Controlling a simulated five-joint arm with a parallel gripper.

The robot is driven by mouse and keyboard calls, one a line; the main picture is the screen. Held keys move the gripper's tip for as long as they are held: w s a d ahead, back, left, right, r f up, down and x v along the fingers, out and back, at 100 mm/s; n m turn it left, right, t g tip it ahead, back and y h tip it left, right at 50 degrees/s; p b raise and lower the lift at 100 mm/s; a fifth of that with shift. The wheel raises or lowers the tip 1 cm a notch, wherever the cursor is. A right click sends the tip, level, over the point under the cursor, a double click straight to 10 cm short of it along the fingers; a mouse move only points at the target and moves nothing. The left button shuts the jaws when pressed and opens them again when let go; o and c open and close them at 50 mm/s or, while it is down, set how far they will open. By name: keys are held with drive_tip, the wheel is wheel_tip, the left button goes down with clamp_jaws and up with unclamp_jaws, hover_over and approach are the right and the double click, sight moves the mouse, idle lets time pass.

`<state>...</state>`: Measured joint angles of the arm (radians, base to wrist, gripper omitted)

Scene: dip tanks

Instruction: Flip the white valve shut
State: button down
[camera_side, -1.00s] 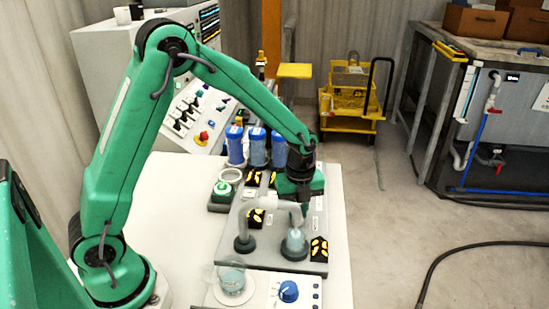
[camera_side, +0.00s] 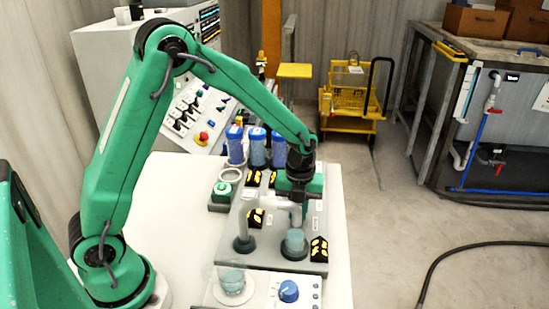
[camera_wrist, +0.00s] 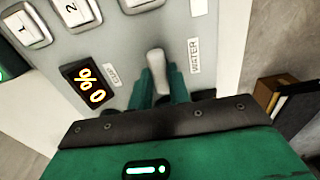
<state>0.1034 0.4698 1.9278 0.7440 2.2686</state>
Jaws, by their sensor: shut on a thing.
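In the wrist view, the white valve lever (camera_wrist: 157,66) stands up from the grey panel between a CUP label and a WATER label. My gripper (camera_wrist: 162,84) has its green fingers closed on either side of the lever. In the side view, my gripper (camera_side: 299,209) is low over the panel at its right part, just above a cup with teal content (camera_side: 295,241).
A grey panel (camera_side: 228,222) carries orange-lit displays; one display (camera_wrist: 85,86) shows beside the lever. Blue-capped jars (camera_side: 257,148) stand behind. A glass dish (camera_side: 231,282) and a box with a blue knob (camera_side: 288,291) lie in front. The white table is clear at left.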

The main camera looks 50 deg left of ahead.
drive_tip(key=c, duration=1.3)
unclamp_jaws()
drive_tip(key=shift+r, duration=0.15)
drive_tip(key=shift+r, duration=3.85)
drive_tip(key=shift+r, duration=0.1)
drive_tip(key=s+a+r+n+t, duration=0.1)
drive_tip(key=s+r+n, duration=0.3)
drive_tip(key=n, duration=0.5)
drive_tip(key=s+a+r+n+t, duration=0.2)
drive_tip(key=s+r+n, duration=0.2)
drive_tip(key=s+n, duration=0.5)
drive_tip(key=s+a+r+n+t, duration=0.1)
drive_tip(key=s+r+n+t, duration=0.1)
drive_tip(key=s+r+n, duration=0.2)
drive_tip(key=shift+s+a+n+t, duration=0.15)
drive_tip(key=shift+s+n, duration=0.75)
drive_tip(key=shift+n, duration=0.4)
drive_tip(key=shift+s+a+n+t, duration=0.15)
drive_tip(key=shift+s+n, duration=0.7)
drive_tip(key=shift+n, duration=0.45)
